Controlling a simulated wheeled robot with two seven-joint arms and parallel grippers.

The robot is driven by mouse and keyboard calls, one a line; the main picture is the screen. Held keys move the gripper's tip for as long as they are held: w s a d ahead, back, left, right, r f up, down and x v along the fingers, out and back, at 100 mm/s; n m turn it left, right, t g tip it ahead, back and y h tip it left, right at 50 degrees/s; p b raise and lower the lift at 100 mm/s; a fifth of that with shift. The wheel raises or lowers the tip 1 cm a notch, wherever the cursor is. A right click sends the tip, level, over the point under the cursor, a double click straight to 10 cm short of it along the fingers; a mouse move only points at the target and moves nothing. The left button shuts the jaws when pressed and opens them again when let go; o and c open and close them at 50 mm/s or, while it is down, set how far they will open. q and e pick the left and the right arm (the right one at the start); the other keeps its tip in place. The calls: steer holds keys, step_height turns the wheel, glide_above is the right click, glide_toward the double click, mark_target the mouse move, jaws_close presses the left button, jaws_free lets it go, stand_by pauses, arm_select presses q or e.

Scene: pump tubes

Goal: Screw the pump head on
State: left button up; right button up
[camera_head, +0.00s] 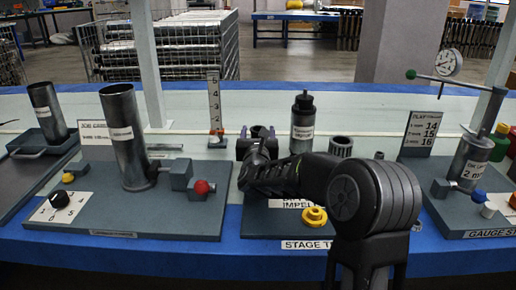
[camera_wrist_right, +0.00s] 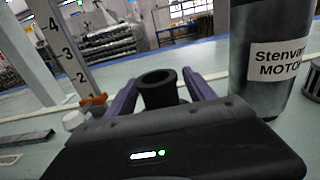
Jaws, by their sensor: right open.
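My right gripper (camera_head: 258,133) is open above the back of the middle stage. A dark hollow cylinder (camera_wrist_right: 158,92) stands between its two purple fingers in the right wrist view. I see no clear grip on it, and its lower part is hidden behind the gripper body. A dark motor bottle (camera_head: 302,120) with a white label stands upright just right of the gripper; it also shows in the wrist view (camera_wrist_right: 268,85). A tall metal tube (camera_head: 122,145) stands on the left stage. No part is labelled as the pump head. My left gripper is not in view.
A ruler post (camera_head: 214,105) stands behind the gripper to the left. A ribbed ring (camera_head: 340,146) sits right of the motor. A yellow knob (camera_head: 314,217) is on the middle stage. A gauge stand (camera_head: 470,150) is at the right. The table behind is mostly clear.

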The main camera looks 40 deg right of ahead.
steer(key=shift+w+d, duration=0.25)
steer(key=shift+w, duration=0.1)
stand_by(0.3)
jaws_close()
stand_by(0.5)
steer(key=shift+r, duration=0.1)
